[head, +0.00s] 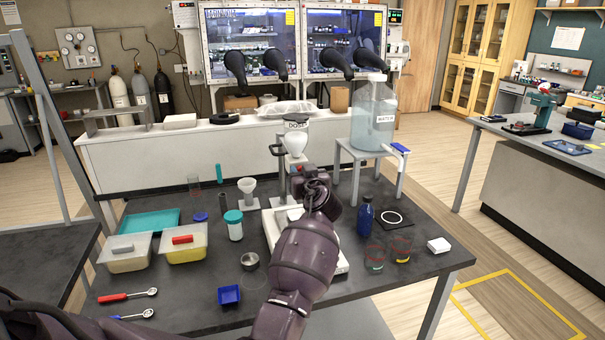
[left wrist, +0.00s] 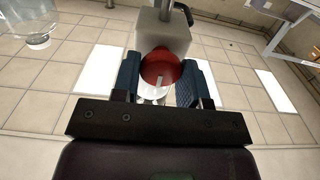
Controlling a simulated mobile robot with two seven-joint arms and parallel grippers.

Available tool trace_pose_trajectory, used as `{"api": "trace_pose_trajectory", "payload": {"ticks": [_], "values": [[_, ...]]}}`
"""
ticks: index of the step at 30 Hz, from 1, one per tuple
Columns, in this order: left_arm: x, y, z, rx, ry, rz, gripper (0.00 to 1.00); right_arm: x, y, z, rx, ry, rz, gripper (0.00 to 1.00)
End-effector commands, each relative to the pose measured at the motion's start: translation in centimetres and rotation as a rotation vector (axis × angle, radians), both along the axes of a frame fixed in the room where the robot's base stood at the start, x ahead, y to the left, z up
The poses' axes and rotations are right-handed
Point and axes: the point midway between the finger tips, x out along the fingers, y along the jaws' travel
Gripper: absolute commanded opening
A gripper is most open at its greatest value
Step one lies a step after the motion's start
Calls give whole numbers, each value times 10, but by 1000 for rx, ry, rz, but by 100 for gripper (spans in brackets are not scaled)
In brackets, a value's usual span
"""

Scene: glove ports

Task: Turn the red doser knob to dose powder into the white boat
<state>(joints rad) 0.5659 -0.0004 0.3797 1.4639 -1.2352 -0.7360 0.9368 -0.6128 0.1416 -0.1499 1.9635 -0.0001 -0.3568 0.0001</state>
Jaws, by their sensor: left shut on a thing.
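The doser (head: 297,138) stands on the dark table with a white hopper on top and a grey body below. Its red knob (left wrist: 160,66) shows in the left wrist view on the front of the grey housing, with a pale stripe across it. My left gripper (left wrist: 160,84) has its two blue fingers on either side of the knob and is shut on it. In the head view my left gripper (head: 315,183) reaches the doser front and hides most of the knob. A white balance (head: 340,262) stands below, mostly behind my arm. I cannot clearly make out the white boat. My right gripper is out of view.
A water carboy (head: 373,115) on a stand is right of the doser. A blue bottle (head: 365,215) and two glass beakers (head: 375,255) stand right of my arm. A white funnel (head: 248,192), a teal-capped jar (head: 234,226) and lidded tubs (head: 185,246) are to the left.

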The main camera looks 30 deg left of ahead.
Motion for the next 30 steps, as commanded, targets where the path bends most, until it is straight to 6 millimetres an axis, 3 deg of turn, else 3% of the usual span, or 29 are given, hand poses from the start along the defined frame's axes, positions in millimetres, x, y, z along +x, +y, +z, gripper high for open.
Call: {"api": "trace_pose_trajectory", "payload": {"ticks": [16,30], "values": [[1,0,-3,126,146,0,16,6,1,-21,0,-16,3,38],[2,-1,1,377,442,0,16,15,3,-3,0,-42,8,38]]}}
